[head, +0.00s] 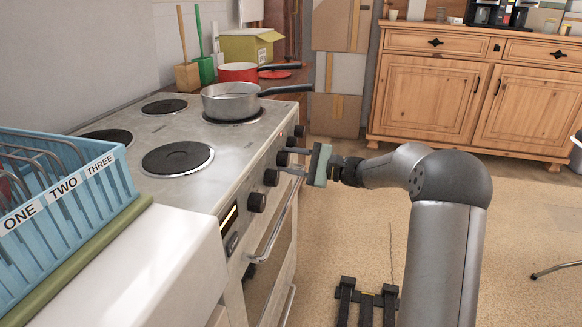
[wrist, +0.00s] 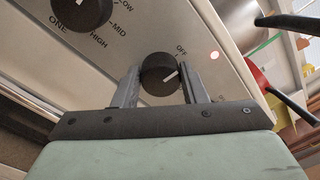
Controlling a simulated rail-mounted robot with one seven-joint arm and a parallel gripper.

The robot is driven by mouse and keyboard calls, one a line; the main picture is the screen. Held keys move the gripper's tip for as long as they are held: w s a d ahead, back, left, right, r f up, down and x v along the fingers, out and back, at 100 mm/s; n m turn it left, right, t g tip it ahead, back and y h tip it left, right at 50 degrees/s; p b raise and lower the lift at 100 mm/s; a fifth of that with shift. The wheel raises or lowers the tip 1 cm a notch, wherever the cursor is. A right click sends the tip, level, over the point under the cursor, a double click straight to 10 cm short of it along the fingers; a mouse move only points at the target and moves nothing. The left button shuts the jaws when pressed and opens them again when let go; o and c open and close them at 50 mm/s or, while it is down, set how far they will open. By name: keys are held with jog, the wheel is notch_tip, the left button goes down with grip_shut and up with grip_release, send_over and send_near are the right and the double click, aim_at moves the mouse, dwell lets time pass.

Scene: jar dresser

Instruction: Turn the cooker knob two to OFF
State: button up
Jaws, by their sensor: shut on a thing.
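The cooker (head: 226,172) has a row of dark knobs on its front panel. My gripper (head: 287,160) reaches in from the right and its fingers are shut on one knob (head: 283,158). In the wrist view the same knob (wrist: 158,80) sits between the two grey fingers (wrist: 160,84). Its white pointer mark points right and slightly up, below the OFF label (wrist: 181,50).
A small red light (wrist: 214,55) glows on the panel right of the held knob. A blue rack (head: 85,210) is at the left. An oven handle (head: 272,232) runs below the knobs.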

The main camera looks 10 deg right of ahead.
jog(key=shift+n, duration=0.5)
jog(key=o, duration=1)
jog(key=shift+c, duration=0.2)
jog(key=p+v, duration=0.3)
jog(key=v, duration=1.4)
jog(key=shift+s+d, duration=0.15)
jog(key=shift+d, duration=0.05)
jog(key=shift+f, duration=0.1)
